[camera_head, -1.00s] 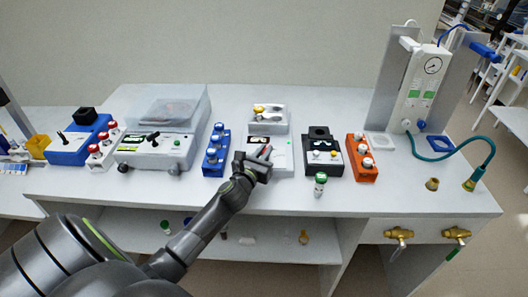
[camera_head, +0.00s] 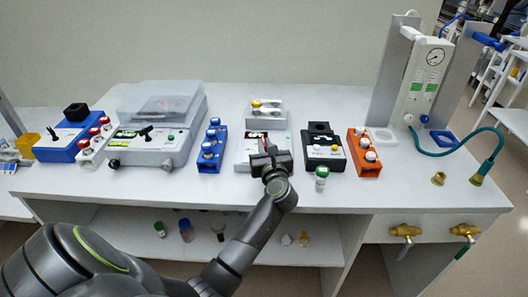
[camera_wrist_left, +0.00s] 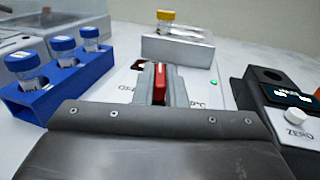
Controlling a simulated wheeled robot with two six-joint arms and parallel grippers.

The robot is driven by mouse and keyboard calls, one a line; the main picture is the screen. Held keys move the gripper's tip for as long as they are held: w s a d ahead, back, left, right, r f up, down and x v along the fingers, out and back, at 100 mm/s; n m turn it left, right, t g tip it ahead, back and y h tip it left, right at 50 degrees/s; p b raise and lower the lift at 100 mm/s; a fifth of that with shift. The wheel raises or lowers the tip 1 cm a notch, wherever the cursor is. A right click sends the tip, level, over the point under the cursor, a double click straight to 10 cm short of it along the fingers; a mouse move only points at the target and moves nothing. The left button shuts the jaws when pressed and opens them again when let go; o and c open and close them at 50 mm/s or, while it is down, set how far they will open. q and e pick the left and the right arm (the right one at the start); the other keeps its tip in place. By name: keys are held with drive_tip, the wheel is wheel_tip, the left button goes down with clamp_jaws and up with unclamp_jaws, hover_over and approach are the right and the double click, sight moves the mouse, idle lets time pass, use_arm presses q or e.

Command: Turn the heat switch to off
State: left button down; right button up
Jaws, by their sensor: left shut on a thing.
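The white heater unit (camera_head: 245,153) stands on the bench between the blue rack and the black instrument. Its heat switch (camera_wrist_left: 159,83) shows in the left wrist view as a red lever, upright between my fingers. My left gripper (camera_head: 264,150) is over the front of the unit, its fingers (camera_wrist_left: 155,86) closed on the red lever. The fingers and wrist hide the switch's base and part of its lettering; some letters and "°C" show either side. A green light (camera_wrist_left: 214,83) glows on the unit to the right of the fingers. My right gripper is not in view.
A blue rack of vials (camera_head: 211,147) stands left of the unit. The black instrument (camera_head: 324,150) and an orange rack (camera_head: 364,155) stand right. A block with a yellow-capped vial (camera_head: 265,113) is behind. A green-capped vial (camera_head: 321,178) stands near the front edge.

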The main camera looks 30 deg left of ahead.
use_arm(q)
drive_tip(key=shift+w+d+n+g+y+b, duration=0.1)
drive_tip(key=shift+n+g+y+b, duration=0.65)
drive_tip(key=shift+g, duration=0.25)
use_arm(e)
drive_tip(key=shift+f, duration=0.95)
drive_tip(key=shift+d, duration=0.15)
use_arm(q)
drive_tip(key=c, duration=1.5)
unclamp_jaws()
